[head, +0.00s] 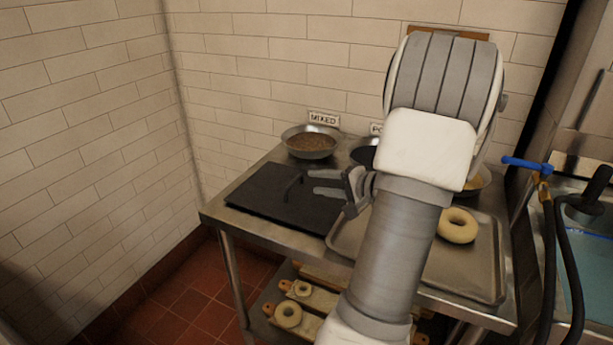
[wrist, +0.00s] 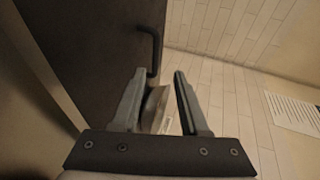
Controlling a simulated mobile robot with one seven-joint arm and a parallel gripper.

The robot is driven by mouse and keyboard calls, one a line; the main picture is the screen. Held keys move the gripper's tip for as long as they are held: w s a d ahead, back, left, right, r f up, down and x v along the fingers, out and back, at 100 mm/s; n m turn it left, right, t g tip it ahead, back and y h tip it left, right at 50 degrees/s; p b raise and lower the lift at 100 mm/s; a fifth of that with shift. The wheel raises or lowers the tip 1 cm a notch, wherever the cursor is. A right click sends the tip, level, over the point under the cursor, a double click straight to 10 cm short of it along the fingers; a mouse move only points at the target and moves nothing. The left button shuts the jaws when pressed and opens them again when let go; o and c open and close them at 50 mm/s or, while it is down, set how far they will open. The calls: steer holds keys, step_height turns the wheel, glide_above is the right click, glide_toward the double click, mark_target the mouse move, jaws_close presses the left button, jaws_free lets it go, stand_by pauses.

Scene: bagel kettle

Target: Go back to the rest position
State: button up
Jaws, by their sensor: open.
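My gripper (head: 318,183) is over the steel table, its fingers pointing left beside the handle of a black lid or board (head: 268,197). In the wrist view my gripper (wrist: 157,76) has its two fingers apart with nothing held between them. The dark board (wrist: 105,40) and its handle (wrist: 152,48) lie beyond the fingertips there. I cannot tell whether a finger touches the handle. My arm hides part of the table in the head view.
A tray (head: 470,275) with a bagel (head: 457,226) lies on the table (head: 213,212). A bowl (head: 310,142) stands behind the board by a MIXED sign (head: 324,118). Bagels on boards (head: 288,315) are below. A sink (head: 590,260) is at right. The floor at left is clear.

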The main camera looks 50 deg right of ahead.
steer(key=shift+s+r, duration=0.15)
steer(key=shift+s, duration=0.3)
steer(key=shift+w, duration=0.1)
